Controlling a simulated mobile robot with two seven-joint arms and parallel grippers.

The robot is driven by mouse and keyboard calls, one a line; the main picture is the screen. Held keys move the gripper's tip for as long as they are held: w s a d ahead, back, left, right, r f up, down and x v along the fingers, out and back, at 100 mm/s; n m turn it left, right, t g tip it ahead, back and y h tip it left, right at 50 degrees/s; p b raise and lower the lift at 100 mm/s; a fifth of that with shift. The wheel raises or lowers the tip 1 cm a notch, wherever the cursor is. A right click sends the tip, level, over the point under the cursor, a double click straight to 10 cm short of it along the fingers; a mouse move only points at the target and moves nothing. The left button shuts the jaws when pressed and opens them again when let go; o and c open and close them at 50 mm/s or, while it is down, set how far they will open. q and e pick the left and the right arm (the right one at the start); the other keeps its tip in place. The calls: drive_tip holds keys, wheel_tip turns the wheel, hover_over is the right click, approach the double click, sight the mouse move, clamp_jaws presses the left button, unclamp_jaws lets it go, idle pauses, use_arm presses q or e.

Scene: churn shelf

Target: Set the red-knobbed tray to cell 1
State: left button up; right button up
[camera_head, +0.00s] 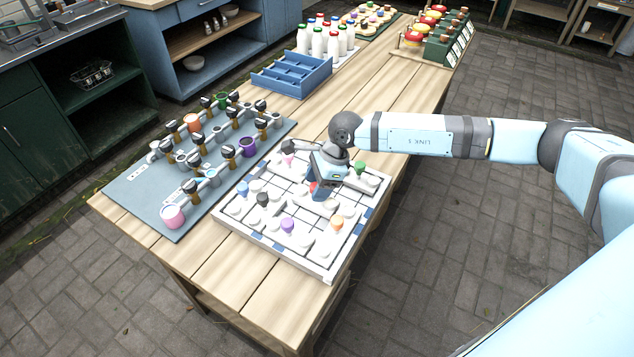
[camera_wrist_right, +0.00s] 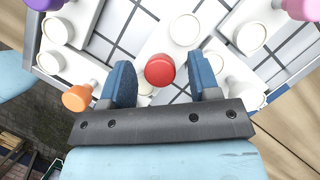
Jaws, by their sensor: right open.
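The red-knobbed tray (camera_wrist_right: 160,70) shows in the right wrist view as a red round knob on a white piece, lying on a white gridded board. In the head view only a bit of red (camera_head: 313,187) shows at my right gripper. My right gripper (camera_head: 318,192) is above the middle of the board. Its two blue fingers (camera_wrist_right: 162,84) are open, one on each side of the red knob, with clear gaps. The white gridded board (camera_head: 288,261) lies at the table's near end. I cannot read any cell numbers. My left gripper is not in view.
Orange (camera_head: 337,222), purple (camera_head: 287,224), green (camera_head: 360,167), black, blue and pink knobs stand close around on the board. A grey panel (camera_head: 150,215) with cups and dark-handled fittings lies to its left. A blue crate (camera_head: 291,75) and milk bottles (camera_head: 317,42) stand farther back.

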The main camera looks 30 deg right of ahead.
clamp_jaws()
drive_tip(key=w+a+b, duration=0.2)
drive_tip(key=w, duration=0.1)
drive_tip(key=w+a+b, duration=0.1)
drive_tip(key=w+b, duration=0.1)
drive_tip(key=shift+w+a+f, duration=0.1)
drive_tip(key=shift+w+f, duration=0.1)
drive_tip(key=shift+f, duration=0.1)
drive_tip(key=w+a, duration=0.1)
drive_tip(key=w+a+b, duration=0.1)
drive_tip(key=w, duration=0.1)
drive_tip(key=w+b, duration=0.1)
drive_tip(key=shift+w+a+r, duration=0.15)
drive_tip(key=shift+w+a, duration=0.2)
drive_tip(key=shift+a, duration=0.05)
drive_tip(key=shift+w+a+r, duration=0.1)
drive_tip(key=shift+w, duration=0.15)
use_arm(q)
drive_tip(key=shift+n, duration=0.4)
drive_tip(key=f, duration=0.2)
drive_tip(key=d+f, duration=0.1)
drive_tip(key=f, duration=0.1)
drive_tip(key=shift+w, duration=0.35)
use_arm(e)
drive_tip(key=shift+r, duration=0.2)
